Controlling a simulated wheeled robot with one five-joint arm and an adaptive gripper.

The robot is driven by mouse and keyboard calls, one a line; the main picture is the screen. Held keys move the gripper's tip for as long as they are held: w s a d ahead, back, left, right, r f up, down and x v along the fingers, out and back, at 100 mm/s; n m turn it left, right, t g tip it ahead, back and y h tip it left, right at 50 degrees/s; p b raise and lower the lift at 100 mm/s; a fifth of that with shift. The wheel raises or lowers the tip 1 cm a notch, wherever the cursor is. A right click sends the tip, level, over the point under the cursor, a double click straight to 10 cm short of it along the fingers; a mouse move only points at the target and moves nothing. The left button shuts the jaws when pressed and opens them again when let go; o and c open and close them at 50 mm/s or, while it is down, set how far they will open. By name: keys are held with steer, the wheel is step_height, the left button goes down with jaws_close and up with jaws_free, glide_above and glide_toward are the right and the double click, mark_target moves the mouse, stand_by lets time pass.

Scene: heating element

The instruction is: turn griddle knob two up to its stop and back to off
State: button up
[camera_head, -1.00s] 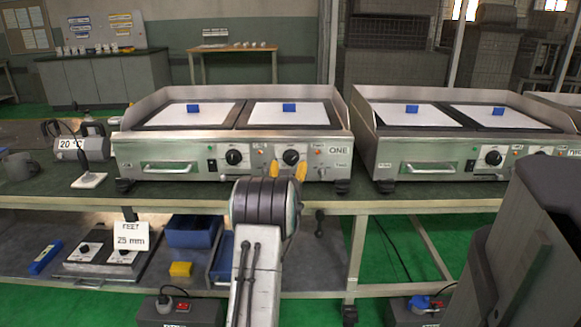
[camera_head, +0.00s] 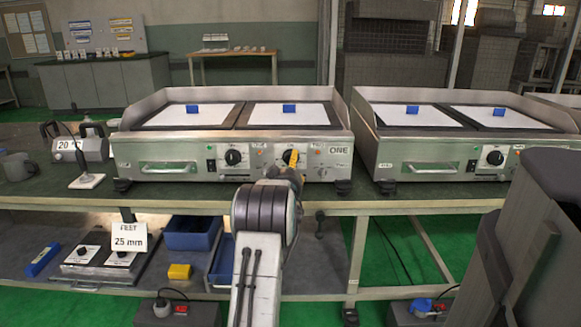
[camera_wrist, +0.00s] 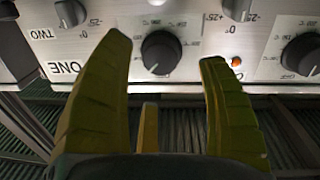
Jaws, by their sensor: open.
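The griddle marked ONE (camera_head: 338,151) stands on the bench, with two black knobs on its front. Its right knob (camera_head: 287,157), beside the TWO label, is partly hidden by my gripper (camera_head: 294,160). In the wrist view this round black knob (camera_wrist: 160,52) shows between the two yellow fingers of my gripper (camera_wrist: 164,50). The fingers are spread, with a visible gap on each side of the knob. A small white mark shows at the knob's lower edge in that view. I cannot tell its exact setting. The left knob (camera_head: 233,157) stands clear of the gripper.
An orange light (camera_wrist: 236,62) sits near the right fingertip, and another knob (camera_wrist: 301,54) lies beyond it. A second griddle (camera_head: 440,165) stands to the right. The lower shelf holds blue bins (camera_head: 192,233).

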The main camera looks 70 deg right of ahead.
steer(key=b+x, duration=0.4)
steer(key=shift+d, duration=0.3)
stand_by(0.3)
steer(key=shift+c, duration=0.4)
steer(key=c, duration=1.1)
steer(key=shift+c, duration=0.2)
